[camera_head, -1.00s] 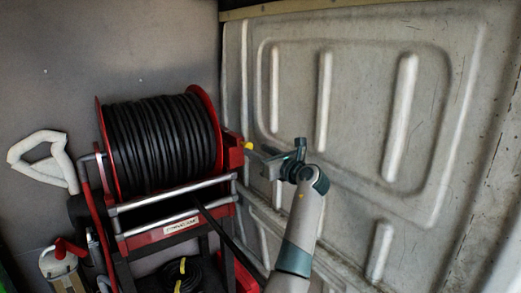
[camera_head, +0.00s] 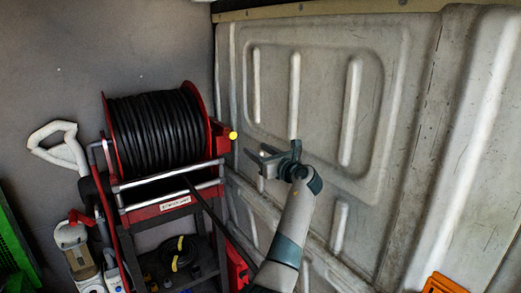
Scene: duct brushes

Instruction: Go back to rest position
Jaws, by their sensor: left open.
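My left gripper (camera_head: 256,158) is open and empty in the head view, in front of the ribbed grey wall panel. Its fingers point left toward the red hose reel (camera_head: 213,142). The reel carries a thick coil of black hose (camera_head: 155,132) and has a yellow knob (camera_head: 233,135) on its right side. The gripper appears apart from the knob, a little to its right and lower in the picture. My left arm rises from the bottom edge. My right gripper is not in view.
The reel sits on a dark frame with a coiled black cable (camera_head: 178,258) below. A white handle (camera_head: 62,146) leans at the left. A green crate (camera_head: 14,240) is at the left edge. An orange object (camera_head: 443,284) is at the bottom right. The wall panel (camera_head: 330,100) stands close behind my arm.

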